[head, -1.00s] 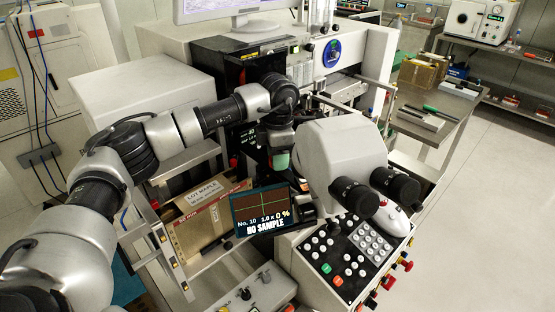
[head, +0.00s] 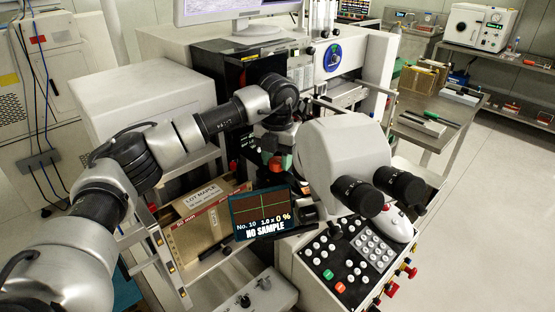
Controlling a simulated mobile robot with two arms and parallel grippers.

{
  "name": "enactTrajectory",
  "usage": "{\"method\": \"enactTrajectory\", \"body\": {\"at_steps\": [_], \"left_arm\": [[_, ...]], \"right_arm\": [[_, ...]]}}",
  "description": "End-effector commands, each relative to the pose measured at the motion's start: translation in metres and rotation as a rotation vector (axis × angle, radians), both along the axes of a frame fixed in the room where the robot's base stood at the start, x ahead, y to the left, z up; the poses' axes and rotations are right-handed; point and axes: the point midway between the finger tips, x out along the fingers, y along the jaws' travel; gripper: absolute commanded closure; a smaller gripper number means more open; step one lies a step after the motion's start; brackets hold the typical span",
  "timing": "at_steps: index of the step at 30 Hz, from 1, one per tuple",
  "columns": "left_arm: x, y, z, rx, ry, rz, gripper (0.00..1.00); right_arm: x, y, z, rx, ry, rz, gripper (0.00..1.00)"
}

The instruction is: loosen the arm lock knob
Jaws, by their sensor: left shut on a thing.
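My left arm reaches in from the left, over the front of the bonding machine. My left gripper (head: 279,161) points down between the machine's dark front and the microscope head. It is small and partly hidden under its own wrist. A red patch and a green patch show side by side at its lower end. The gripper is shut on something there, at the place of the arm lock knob. The knob itself is hidden by the gripper, so its shape and setting cannot be made out. My right gripper is not in view.
The white microscope head (head: 345,150) with black eyepieces is close on the right. A small screen (head: 262,212) reading "NO SAMPLE" stands below the gripper. A cardboard box (head: 200,226) is at left, a keypad panel (head: 350,255) at lower right.

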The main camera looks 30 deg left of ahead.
Motion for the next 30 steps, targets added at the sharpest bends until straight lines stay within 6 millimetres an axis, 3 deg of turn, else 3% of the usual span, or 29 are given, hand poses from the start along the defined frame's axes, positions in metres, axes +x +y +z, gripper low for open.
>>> {"method": "enactTrajectory", "body": {"at_steps": [9,26,27,30], "left_arm": [[0.0009,0.0009,0.0014,0.0,-0.005,0.132,0.84],[0.0009,0.0009,0.0016,-0.001,-0.005,0.16,0.84],[0.0009,0.001,0.0016,-0.001,-0.005,0.16,0.58],[0.0007,0.001,0.0013,-0.001,-0.004,0.16,0.42]], "right_arm": [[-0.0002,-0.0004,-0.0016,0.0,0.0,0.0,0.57],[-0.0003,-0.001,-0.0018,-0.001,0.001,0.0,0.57],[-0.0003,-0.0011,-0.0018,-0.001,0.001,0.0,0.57],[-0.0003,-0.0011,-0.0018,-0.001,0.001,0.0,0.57]]}}
